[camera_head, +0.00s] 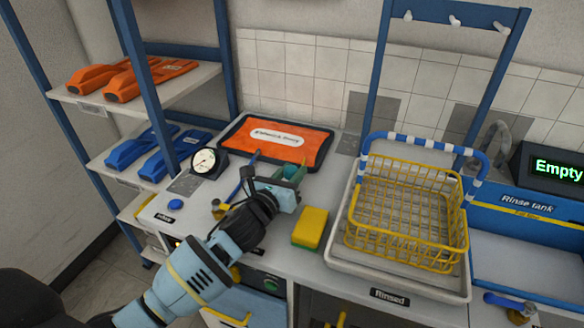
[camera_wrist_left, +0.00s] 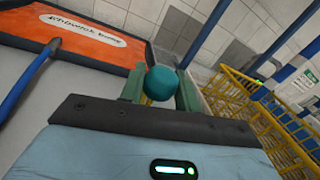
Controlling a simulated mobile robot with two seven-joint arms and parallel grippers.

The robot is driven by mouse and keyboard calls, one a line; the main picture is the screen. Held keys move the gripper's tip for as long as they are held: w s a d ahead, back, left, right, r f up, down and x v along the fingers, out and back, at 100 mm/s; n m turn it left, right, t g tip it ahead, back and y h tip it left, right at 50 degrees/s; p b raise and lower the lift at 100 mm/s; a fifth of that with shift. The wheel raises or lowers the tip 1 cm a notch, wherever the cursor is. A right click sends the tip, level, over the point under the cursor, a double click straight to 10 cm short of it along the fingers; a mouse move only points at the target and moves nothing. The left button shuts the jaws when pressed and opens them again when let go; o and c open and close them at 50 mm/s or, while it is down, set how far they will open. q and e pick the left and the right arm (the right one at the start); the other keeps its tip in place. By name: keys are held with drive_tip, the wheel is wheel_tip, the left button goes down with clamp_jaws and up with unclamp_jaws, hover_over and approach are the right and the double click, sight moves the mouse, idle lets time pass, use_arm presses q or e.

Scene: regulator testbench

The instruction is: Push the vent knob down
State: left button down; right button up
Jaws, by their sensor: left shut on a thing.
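My left gripper (camera_head: 288,178) is over the worktop, between the orange mat and the yellow-green sponge. In the left wrist view, its two green fingers (camera_wrist_left: 160,92) are shut on a round teal knob (camera_wrist_left: 161,83), which shows between the fingertips. No label on this knob is readable, so I cannot confirm that it is the vent knob. Its lower part and mounting are hidden by the gripper. In the head view the fingers and gripper body hide most of it. A gauge (camera_head: 205,162) and a blue lever or hose (camera_head: 240,185) are left of the gripper. My right gripper is not in view.
The orange mat (camera_head: 318,140) lies behind the gripper. The sponge (camera_head: 310,229) is just right of it. A yellow wire basket (camera_head: 405,212) sits in a pale tray (camera_head: 395,288) further right. A blue-framed shelf (camera_head: 75,105) stands left.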

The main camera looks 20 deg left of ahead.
use_arm(q)
drive_tip(key=shift+f, duration=0.6)
drive_tip(key=c, duration=1)
unclamp_jaws()
drive_tip(key=shift+c, duration=0.2)
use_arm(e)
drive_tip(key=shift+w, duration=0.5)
use_arm(q)
drive_tip(key=shift+r, duration=0.1)
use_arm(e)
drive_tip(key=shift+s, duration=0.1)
